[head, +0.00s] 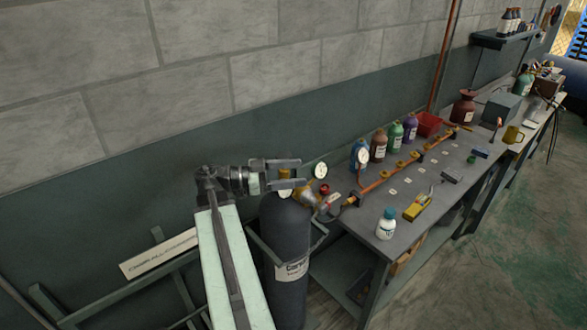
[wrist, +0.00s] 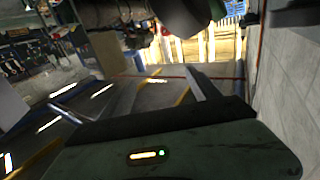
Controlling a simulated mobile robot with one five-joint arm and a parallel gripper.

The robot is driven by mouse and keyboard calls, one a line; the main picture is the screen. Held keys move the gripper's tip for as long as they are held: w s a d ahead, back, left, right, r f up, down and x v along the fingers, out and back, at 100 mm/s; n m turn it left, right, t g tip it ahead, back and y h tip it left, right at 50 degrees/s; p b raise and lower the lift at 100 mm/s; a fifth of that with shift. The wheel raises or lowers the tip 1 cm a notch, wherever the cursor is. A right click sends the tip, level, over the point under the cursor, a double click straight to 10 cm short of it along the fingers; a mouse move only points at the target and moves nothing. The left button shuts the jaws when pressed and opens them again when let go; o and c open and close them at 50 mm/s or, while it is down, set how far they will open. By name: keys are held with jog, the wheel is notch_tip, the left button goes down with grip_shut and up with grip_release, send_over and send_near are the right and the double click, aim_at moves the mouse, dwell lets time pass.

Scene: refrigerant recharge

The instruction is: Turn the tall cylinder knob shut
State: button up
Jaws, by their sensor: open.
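The tall dark grey cylinder (head: 286,235) stands upright left of the workbench, with a pale label on its front. Brass valve fittings (head: 306,196) sit at its top, with two white round gauges, one of them the upper gauge (head: 320,169). A small red knob (head: 325,189) shows at the right of the fittings. My gripper (head: 303,172) is open and empty, its two fingers pointing right, at the cylinder top and left of the gauges. The lower finger hides part of the valve top. I cannot tell whether the gripper touches it. The wrist view does not clearly show the cylinder or knob.
The workbench (head: 455,185) runs to the right with a copper pipe manifold (head: 392,178), several bottles, a white bottle (head: 386,223) and a yellow tool (head: 418,207). A wall is close behind the cylinder. A green metal frame (head: 165,268) stands at left. Floor at lower right is clear.

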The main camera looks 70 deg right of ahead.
jog(key=w+d+f+n+t+h+b, duration=0.4)
jog(key=w+d, duration=0.3)
jog(key=w, duration=0.4)
jog(key=s+d+f+h+b, duration=0.1)
jog(key=s+d, duration=0.4)
jog(key=d, duration=0.4)
jog(key=shift+d+h, duration=0.15)
jog(key=shift+h, duration=0.15)
jog(key=shift+f, duration=0.1)
